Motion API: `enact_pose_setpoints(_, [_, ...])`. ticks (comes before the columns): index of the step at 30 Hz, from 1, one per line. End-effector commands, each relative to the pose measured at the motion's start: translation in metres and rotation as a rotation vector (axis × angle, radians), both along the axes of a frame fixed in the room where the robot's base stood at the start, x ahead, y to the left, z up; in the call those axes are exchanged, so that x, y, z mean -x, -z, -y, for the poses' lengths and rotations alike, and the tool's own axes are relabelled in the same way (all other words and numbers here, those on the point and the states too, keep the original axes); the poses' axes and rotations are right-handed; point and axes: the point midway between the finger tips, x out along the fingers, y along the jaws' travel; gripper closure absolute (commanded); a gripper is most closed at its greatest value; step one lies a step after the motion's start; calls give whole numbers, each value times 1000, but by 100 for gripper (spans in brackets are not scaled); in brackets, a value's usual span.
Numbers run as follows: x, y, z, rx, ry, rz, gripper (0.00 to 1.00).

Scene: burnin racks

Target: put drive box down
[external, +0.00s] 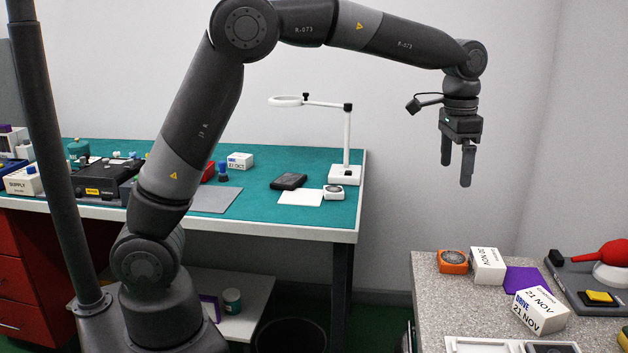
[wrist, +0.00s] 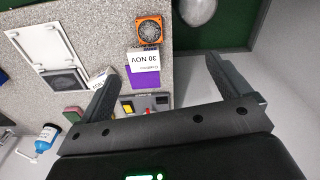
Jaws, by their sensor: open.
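The drive box (external: 540,311), a white box marked DRIVE and 21 NOV, rests on the speckled grey bench (external: 432,290) in the external view. A white box corner (wrist: 101,76) beside one finger in the wrist view seems to be the same box, mostly hidden by that finger. My gripper (external: 456,173) is raised above and to the left of the bench boxes, with nothing between its fingers. In the wrist view my gripper (wrist: 163,67) has its fingers wide apart.
A white box marked 30 NOV (external: 487,266) stands beside an orange fan-like part (external: 453,261) and a purple piece (external: 523,280). A green-topped table (external: 262,200) with a magnifier stand (external: 347,150) is behind.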

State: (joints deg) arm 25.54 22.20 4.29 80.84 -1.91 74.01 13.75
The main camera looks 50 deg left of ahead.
Motion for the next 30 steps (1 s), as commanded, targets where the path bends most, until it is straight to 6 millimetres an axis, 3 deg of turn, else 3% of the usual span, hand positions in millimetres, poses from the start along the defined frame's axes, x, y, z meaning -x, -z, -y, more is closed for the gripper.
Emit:
enact_pose_setpoints(1, [12, -14, -19, 13, -31, 21, 6])
enact_pose_setpoints(6, [51, -42, -71, 45, -127, 80, 6])
enact_pose_setpoints(14, [126, -63, -137, 87, -267, 174, 6])
enact_pose_setpoints(22, [211, -56, -189, 118, -410, 277, 6])
enact_pose_setpoints(30, [287, -25, -221, 136, -539, 377, 6])
